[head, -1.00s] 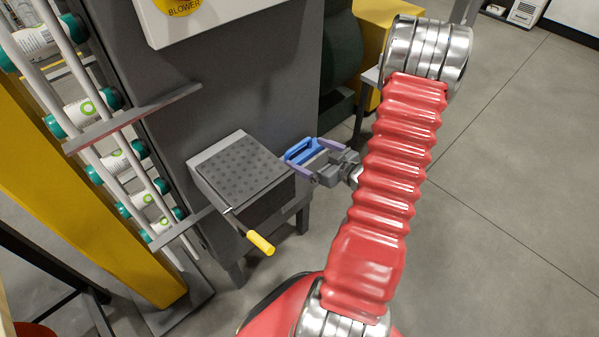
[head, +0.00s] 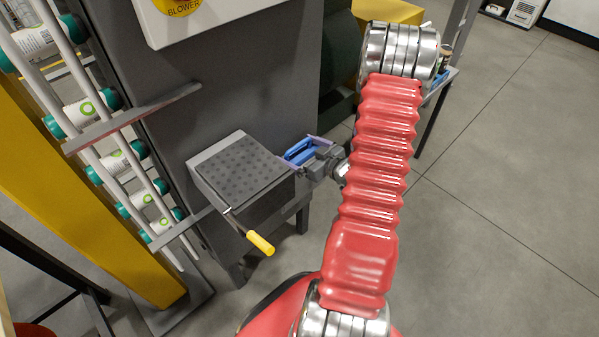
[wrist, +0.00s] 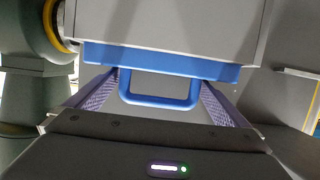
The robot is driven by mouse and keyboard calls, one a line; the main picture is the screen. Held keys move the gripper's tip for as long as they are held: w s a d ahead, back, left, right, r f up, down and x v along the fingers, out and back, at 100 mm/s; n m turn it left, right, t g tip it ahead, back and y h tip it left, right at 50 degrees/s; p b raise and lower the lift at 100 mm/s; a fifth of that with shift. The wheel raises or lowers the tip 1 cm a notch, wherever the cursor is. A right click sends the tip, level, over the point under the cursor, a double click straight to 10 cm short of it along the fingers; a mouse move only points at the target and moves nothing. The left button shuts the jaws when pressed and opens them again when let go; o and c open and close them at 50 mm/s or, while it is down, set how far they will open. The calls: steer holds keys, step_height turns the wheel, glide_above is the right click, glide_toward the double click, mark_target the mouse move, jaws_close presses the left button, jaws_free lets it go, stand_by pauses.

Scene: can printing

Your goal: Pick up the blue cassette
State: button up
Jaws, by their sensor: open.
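The blue cassette (wrist: 160,60) shows in the wrist view as a blue front edge with a U-shaped handle, set against a grey housing. In the head view the blue cassette (head: 299,152) is partly hidden by my gripper. My gripper (head: 302,154) is at the right side of the grey box with the dotted top. In the wrist view my gripper (wrist: 160,98) is open, with one purple finger on each side of the handle. I cannot tell whether the fingers touch the handle.
The grey box (head: 238,172) has a yellow-handled crank (head: 260,242) at its front. A tall grey cabinet (head: 230,90) stands behind it. Rails with several white cans (head: 120,163) are at the left. The floor (head: 490,190) at the right is clear.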

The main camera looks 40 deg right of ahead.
steer(key=shift+c, duration=0.6)
steer(key=c, duration=1.5)
